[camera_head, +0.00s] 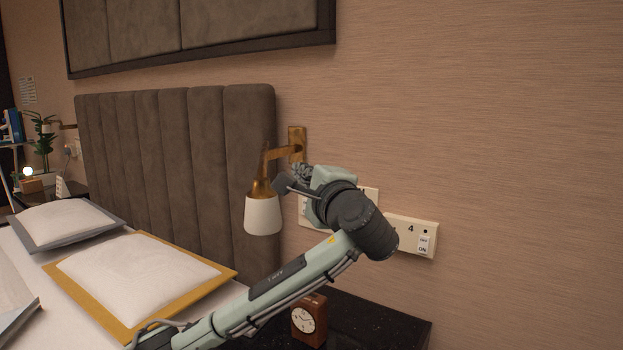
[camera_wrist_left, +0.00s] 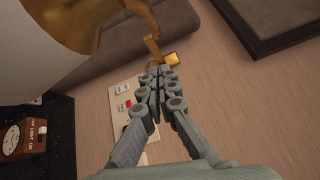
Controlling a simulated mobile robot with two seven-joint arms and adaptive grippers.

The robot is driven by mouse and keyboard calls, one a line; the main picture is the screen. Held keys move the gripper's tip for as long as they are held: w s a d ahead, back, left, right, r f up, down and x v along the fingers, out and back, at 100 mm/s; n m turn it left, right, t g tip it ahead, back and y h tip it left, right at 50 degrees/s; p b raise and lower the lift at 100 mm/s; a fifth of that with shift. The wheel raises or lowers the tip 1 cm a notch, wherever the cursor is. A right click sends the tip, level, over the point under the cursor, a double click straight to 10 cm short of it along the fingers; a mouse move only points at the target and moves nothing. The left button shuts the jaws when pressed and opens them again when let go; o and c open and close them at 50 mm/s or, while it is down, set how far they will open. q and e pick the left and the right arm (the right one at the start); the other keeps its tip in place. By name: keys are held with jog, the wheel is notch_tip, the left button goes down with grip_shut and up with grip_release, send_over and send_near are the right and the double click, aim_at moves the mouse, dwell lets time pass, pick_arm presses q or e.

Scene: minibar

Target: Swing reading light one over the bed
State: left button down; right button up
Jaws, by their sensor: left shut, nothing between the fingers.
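A wall-mounted reading light (camera_head: 263,213) with a white shade, brass cap and brass arm hangs at the right end of the headboard. Its brass plate (camera_head: 297,141) is fixed to the wall. My left gripper (camera_head: 290,178) is beside the brass arm, to its right, partly hidden by its own wrist. In the left wrist view the gripper (camera_wrist_left: 158,72) is shut with nothing between its fingers. The brass arm (camera_wrist_left: 152,46) shows just beyond the fingertips there; I cannot tell whether they touch. The bed (camera_head: 60,290) lies at the left. My right gripper is not in view.
The grey padded headboard (camera_head: 180,170) stands behind the light. A black bedside table (camera_head: 370,325) carries a brown clock (camera_head: 309,318) below my arm. Pillows (camera_head: 140,285) lie on the bed. The wall at right is clear.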

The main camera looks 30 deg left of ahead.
pick_arm(q)
jog(key=a, duration=0.1)
jog(key=s+a, duration=0.1)
jog(key=a, duration=0.2)
jog(key=shift+s+a+r+p, duration=0.1)
jog(key=shift+s+r+p, duration=0.05)
jog(key=shift+r+p, duration=0.2)
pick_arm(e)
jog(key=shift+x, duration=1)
pick_arm(q)
jog(key=shift+a, duration=0.15)
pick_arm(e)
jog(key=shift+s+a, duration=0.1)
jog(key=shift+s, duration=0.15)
